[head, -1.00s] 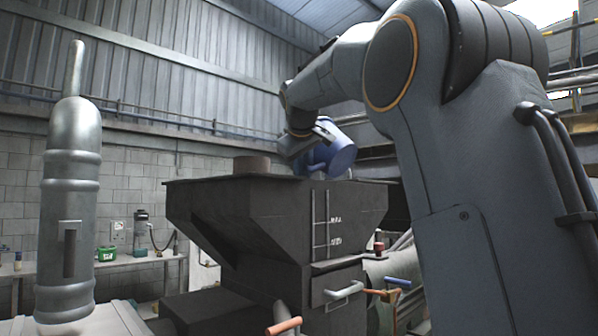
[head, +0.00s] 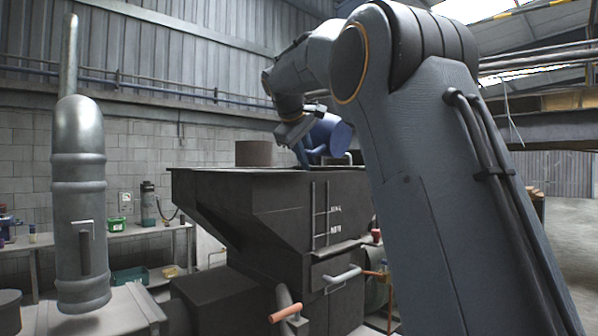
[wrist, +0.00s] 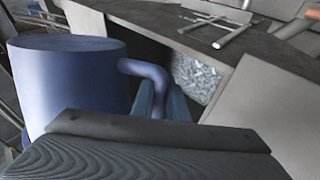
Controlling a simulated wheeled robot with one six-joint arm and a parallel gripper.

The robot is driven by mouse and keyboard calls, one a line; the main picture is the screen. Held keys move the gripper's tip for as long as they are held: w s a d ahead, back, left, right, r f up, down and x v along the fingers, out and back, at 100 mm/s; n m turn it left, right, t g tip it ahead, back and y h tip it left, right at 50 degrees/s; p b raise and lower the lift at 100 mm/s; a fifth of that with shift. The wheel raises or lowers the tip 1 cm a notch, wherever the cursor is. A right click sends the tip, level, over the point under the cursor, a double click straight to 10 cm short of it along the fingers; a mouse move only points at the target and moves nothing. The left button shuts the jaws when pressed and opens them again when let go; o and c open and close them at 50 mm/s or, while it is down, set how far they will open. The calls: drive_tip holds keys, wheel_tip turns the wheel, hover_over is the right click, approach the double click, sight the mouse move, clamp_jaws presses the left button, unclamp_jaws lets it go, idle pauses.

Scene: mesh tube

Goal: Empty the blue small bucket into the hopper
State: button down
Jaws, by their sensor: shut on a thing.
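The blue small bucket (head: 331,135) is held by my gripper (head: 298,148) above the far right part of the hopper's top. In the head view it lies tipped over, its round end facing right. In the wrist view the bucket (wrist: 70,85) fills the left side, and its curved handle (wrist: 152,80) runs between the fingers of my gripper (wrist: 165,105). The dark hopper (head: 235,205) stands in the middle with a broad flared top. In the wrist view part of the hopper's opening shows light grey speckled material (wrist: 195,78). The bucket's mouth and contents are hidden.
A bench (head: 120,236) with small items runs along the wall. Handles (head: 287,303) stick out at the hopper's front. Open floor shows at the far right.

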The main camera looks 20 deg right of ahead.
drive_tip(key=shift+w+a+r, duration=0.1)
drive_tip(key=shift+r, duration=0.15)
drive_tip(key=shift+r+n+g+h, duration=0.4)
drive_tip(key=shift+r+g+h, duration=0.2)
drive_tip(key=shift+r+g, duration=0.15)
drive_tip(key=shift+w+f, duration=0.1)
drive_tip(key=shift+r, duration=0.25)
drive_tip(key=shift+f+g, duration=0.1)
drive_tip(key=shift+g, duration=0.15)
